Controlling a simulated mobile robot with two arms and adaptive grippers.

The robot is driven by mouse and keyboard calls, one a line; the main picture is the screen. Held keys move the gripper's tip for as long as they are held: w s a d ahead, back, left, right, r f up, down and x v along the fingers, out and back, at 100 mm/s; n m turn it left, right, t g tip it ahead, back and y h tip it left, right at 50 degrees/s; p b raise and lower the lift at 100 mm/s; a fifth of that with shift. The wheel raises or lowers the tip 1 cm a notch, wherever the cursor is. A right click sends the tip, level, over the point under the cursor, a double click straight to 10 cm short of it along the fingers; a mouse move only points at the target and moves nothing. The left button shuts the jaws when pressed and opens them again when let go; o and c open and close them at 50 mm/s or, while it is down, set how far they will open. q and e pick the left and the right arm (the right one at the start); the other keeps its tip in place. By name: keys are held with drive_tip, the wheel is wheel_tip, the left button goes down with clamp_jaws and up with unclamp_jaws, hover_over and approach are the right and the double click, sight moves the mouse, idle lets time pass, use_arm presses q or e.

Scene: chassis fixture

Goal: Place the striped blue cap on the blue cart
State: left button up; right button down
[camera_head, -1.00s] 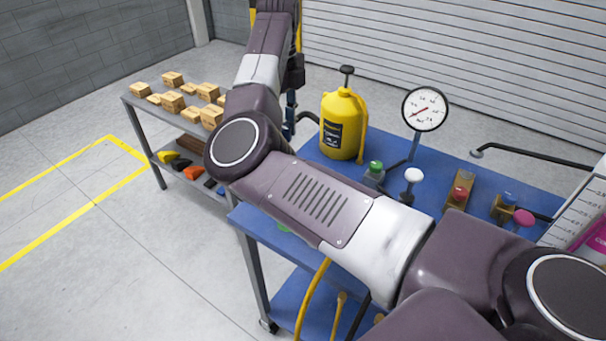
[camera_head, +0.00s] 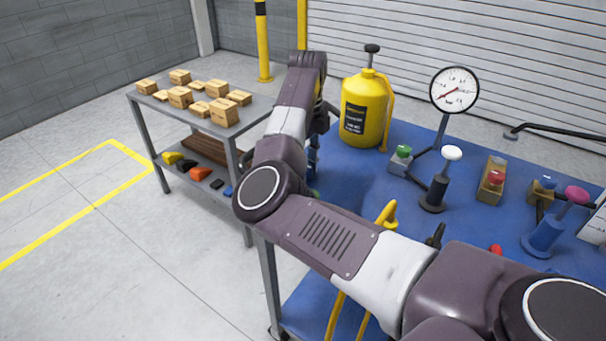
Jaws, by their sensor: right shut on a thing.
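The blue cart (camera_head: 375,178) fills the middle and right of the head view, with tools on its blue top. My right arm crosses in front of its near left corner. My right gripper (camera_head: 313,160) hangs at the cart's left edge, partly hidden behind my own forearm. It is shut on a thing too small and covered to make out. I cannot pick out the striped blue cap for certain. My left gripper is not in view.
A yellow canister (camera_head: 362,112), a pressure gauge (camera_head: 454,92) and several knobbed tools stand on the cart. A grey shelf table (camera_head: 262,106) with small boxes is at the left. Bare blue surface shows between the canister and my arm.

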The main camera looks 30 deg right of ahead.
drive_tip(key=shift+w+a, duration=0.15)
drive_tip(key=shift+w, duration=0.05)
drive_tip(key=shift+s+d+f, duration=0.15)
drive_tip(key=shift+s+d, duration=0.05)
drive_tip(key=shift+s, duration=0.05)
drive_tip(key=c, duration=1.9)
unclamp_jaws()
drive_tip(key=o, duration=0.4)
drive_tip(key=shift+w+a, duration=0.1)
wheel_tip(320, 180, up, 12)
drive_tip(key=p, duration=0.7)
drive_tip(key=shift+p, duration=0.35)
